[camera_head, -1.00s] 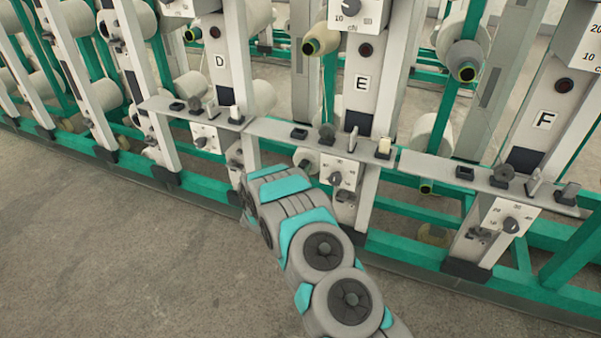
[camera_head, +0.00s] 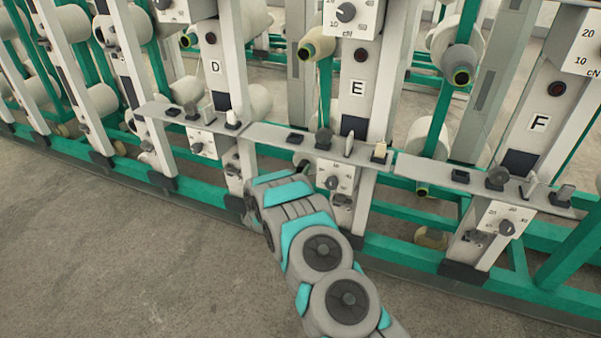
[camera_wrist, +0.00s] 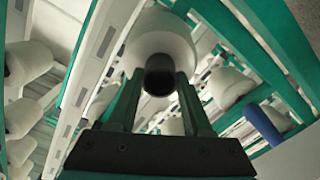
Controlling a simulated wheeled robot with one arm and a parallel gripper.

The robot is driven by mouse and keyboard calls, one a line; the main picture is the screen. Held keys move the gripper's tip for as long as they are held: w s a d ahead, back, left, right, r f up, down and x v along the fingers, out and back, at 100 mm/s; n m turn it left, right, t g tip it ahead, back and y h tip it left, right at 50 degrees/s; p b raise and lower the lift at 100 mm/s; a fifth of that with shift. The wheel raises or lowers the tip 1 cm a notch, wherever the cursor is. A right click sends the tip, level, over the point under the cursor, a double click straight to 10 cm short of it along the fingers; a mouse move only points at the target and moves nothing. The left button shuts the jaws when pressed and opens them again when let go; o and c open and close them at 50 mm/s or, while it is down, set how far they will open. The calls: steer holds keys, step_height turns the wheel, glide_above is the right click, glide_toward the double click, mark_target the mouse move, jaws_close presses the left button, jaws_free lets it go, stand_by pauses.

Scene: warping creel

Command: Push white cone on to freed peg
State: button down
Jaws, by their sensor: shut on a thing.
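In the wrist view a white cone (camera_wrist: 160,38) with a dark round end (camera_wrist: 159,77) is straight ahead. My gripper (camera_wrist: 160,88) has its two green fingers on either side of that dark end and is shut on it. In the head view my arm reaches to the creel below the shelf of post E. My gripper and the held cone cannot be made out there. The freed peg cannot be told apart in either view, and whether the cone touches a peg is hidden.
Post E (camera_head: 357,110) carries a shelf (camera_head: 270,136) with small items just above my arm. A green rail (camera_head: 395,247) runs low along the creel. Other white cones (camera_wrist: 28,62) and a blue cylinder (camera_wrist: 268,122) surround the held cone. The floor (camera_head: 110,260) in front is clear.

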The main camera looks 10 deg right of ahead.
steer(key=shift+x, duration=0.95)
steer(key=shift+r, duration=0.1)
jaws_free()
steer(key=v, duration=0.7)
steer(key=shift+s, duration=0.25)
steer(key=shift+a, duration=0.15)
jaws_close()
stand_by(0.8)
